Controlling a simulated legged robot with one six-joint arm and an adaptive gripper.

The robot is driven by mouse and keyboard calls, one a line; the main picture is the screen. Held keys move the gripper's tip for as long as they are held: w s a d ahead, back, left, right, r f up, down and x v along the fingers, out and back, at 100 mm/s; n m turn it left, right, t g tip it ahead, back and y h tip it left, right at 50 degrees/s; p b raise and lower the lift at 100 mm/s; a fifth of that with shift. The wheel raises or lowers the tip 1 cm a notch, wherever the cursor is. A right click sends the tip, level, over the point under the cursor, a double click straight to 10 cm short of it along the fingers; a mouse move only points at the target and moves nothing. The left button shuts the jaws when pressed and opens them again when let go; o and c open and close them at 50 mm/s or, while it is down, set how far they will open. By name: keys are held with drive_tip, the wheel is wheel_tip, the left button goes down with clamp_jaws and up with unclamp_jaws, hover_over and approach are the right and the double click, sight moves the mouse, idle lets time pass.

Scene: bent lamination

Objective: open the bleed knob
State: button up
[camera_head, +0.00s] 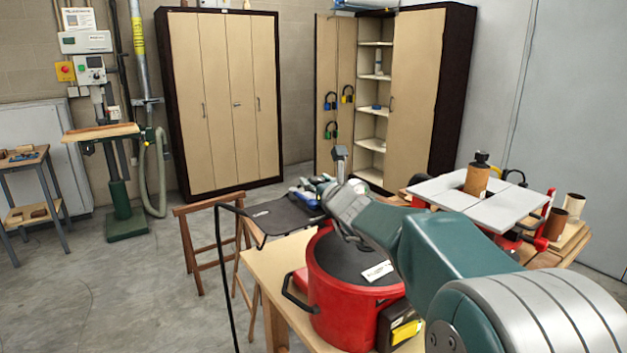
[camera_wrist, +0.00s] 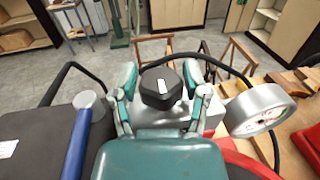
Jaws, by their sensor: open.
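The bleed knob is a black, faceted knob (camera_wrist: 161,88) with a white mark on top, on a pale metal fitting in the wrist view. My gripper (camera_wrist: 160,78) is open, with one teal finger on each side of the knob. The knob stands between the fingers; I cannot tell whether either finger touches it. In the head view my arm reaches over a red pot (camera_head: 345,312) with a dark lid, and I cannot make out the knob there.
A round gauge (camera_wrist: 262,112) stands close right of my gripper. A blue lever handle (camera_wrist: 77,142) is close on the left. A wooden sawhorse (camera_head: 200,208) stands behind the table (camera_head: 262,272). Open floor lies at the left.

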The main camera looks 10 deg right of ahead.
drive_tip(key=shift+w+a, duration=0.15)
drive_tip(key=shift+w, duration=0.45)
clamp_jaws()
drive_tip(key=shift+a+n+g+y, duration=0.1)
drive_tip(key=shift+n+g+y, duration=0.4)
drive_tip(key=shift+n+y, duration=0.75)
drive_tip(key=n+g+y, duration=0.1)
drive_tip(key=y, duration=0.1)
drive_tip(key=n+g+y, duration=0.1)
drive_tip(key=y, duration=0.1)
drive_tip(key=shift+s+a+f, duration=0.1)
drive_tip(key=shift+a, duration=0.05)
drive_tip(key=shift+s+a+n+g+y, duration=0.15)
drive_tip(key=shift+n+g+y, duration=1)
drive_tip(key=shift+g+y, duration=0.1)
drive_tip(key=shift+s+a+n+g+y, duration=0.1)
drive_tip(key=shift+s+n+g+y, duration=0.05)
drive_tip(key=shift+n+g+y, duration=1.05)
drive_tip(key=shift+g, duration=0.45)
